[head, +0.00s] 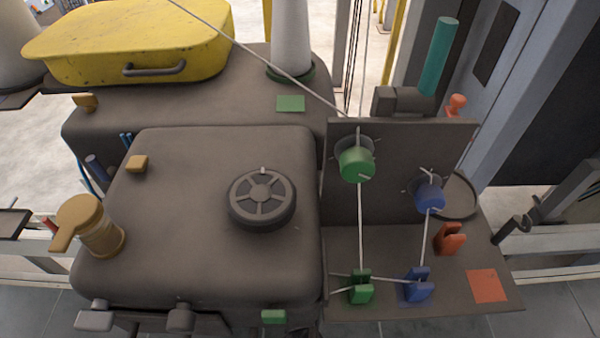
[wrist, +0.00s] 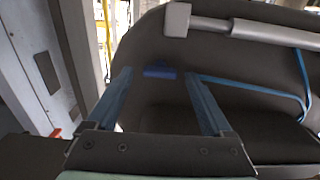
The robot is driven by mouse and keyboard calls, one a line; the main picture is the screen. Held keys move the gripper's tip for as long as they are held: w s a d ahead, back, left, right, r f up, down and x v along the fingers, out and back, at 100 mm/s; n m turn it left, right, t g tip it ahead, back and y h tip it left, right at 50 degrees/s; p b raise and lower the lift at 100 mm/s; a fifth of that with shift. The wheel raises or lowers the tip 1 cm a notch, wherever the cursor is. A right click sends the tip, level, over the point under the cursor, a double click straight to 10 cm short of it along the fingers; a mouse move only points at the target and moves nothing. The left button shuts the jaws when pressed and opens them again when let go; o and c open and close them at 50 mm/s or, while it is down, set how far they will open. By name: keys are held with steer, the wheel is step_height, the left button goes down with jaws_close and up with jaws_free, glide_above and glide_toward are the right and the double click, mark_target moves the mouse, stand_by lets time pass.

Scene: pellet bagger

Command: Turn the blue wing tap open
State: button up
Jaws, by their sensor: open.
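My gripper (wrist: 158,78) shows only in the wrist view. Its two bluish fingers are apart, with nothing held between them. A small flat blue piece (wrist: 160,72) shows between the fingertips against a dark curved housing. I cannot tell whether either is the wing tap. In the head view, a dark blue stub (head: 97,165) is at the housing's left side, partly hidden. A blue drum (head: 430,196) on the upright panel has a cord to a blue block (head: 417,287).
A tan tap-like fitting (head: 88,225) stands on the housing's left, with a dark handwheel (head: 262,198) in its middle. A green drum (head: 356,163) is beside the blue one. Blue tubing (wrist: 265,85) runs right of my fingers. A grey post (wrist: 40,65) is at left.

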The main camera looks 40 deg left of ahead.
jaws_close()
stand_by(0.3)
steer(key=shift+s+a+f+n+b, duration=0.15)
steer(key=shift+n+b, duration=0.3)
steer(key=shift+n, duration=4.05)
steer(key=shift+f+n+b, duration=0.1)
steer(key=shift+n+b, duration=0.35)
steer(key=shift+n, duration=4.05)
jaws_free()
